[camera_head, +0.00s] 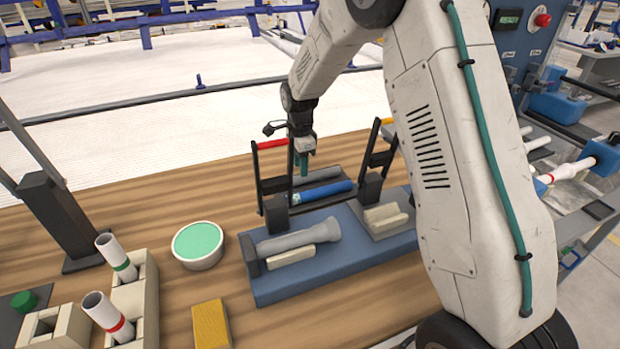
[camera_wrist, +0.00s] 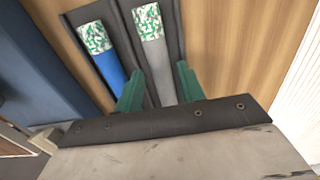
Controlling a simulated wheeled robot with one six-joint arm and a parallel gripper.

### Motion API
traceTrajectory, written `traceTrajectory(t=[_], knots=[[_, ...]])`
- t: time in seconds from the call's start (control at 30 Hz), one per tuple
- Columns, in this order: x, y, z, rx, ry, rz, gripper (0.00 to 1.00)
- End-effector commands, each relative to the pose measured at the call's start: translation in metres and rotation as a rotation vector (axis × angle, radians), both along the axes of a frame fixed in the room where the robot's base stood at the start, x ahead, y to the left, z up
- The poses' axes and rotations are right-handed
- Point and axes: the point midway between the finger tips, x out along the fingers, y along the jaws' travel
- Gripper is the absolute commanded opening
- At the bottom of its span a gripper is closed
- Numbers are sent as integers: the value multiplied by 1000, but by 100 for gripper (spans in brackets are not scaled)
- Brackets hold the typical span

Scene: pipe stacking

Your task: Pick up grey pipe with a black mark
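My gripper (camera_head: 302,172) is over the black rack (camera_head: 264,188) behind the blue fixture. In the wrist view its two green fingers (camera_wrist: 160,88) stand apart, one on each side of a grey pipe (camera_wrist: 158,60) with a green-and-white speckled end. I cannot tell whether they touch it. This grey pipe also shows in the head view (camera_head: 322,176), lying in the rack behind a blue pipe (camera_head: 328,190). The blue pipe's speckled end shows in the wrist view (camera_wrist: 95,38). Another grey pipe (camera_head: 300,239), with a wider end, lies on the blue fixture. I see no clear black mark.
The blue fixture (camera_head: 340,270) stands in front of the rack and holds beige blocks (camera_head: 290,256). A green-topped round tub (camera_head: 198,244), a yellow block (camera_head: 211,324) and a beige holder with two white pipes (camera_head: 116,256) are at left. Bare wood lies around the tub.

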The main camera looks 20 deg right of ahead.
Motion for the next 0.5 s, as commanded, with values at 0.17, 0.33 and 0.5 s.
traceTrajectory(t=[0.17,0.33,0.5], knots=[[-3,1,-28,0,4,1,39],[-2,1,-44,0,1,1,39],[-2,1,-44,0,0,1,39]])
